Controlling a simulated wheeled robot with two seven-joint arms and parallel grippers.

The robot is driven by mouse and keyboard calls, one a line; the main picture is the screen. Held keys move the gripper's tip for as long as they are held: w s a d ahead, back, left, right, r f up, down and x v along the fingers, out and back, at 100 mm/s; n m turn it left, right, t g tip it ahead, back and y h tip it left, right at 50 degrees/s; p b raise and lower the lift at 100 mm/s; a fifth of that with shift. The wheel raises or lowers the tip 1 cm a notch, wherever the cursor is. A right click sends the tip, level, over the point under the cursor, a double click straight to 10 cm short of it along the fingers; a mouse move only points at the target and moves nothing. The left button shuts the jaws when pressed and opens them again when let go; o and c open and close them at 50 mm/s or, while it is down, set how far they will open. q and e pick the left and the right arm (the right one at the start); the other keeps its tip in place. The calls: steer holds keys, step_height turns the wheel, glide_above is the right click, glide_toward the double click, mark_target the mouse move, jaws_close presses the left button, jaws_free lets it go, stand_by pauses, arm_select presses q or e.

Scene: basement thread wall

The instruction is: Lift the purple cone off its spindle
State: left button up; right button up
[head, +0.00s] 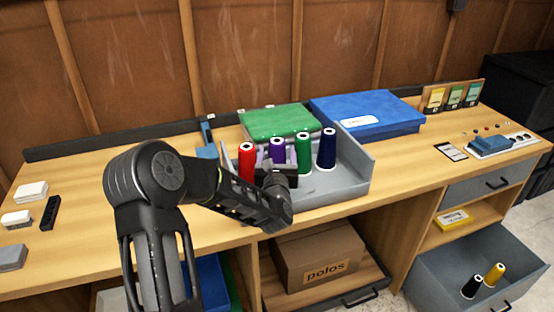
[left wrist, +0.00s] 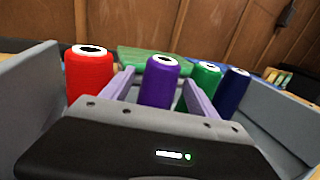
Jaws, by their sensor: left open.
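The purple cone (head: 277,151) stands upright in a grey open-fronted tray (head: 345,168), between a red cone (head: 246,163) and a green cone (head: 303,152). In the left wrist view the purple cone (left wrist: 159,82) stands between the two pale purple fingers of my left gripper (left wrist: 158,88). The fingers are apart, one at each side of the cone, and I see a gap at its left side. In the head view my left gripper (head: 283,172) covers the cone's lower part. The spindle is hidden. My right gripper is not in view.
A navy cone (head: 326,149) stands right of the green one. A green box (head: 278,121) and a blue box (head: 367,112) lie behind the tray. The tray walls rise at the sides. Below is an open drawer (head: 440,268) with a black and a yellow cone.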

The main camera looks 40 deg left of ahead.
arm_select(q)
steer(key=shift+x, duration=0.95)
jaws_close()
stand_by(0.4)
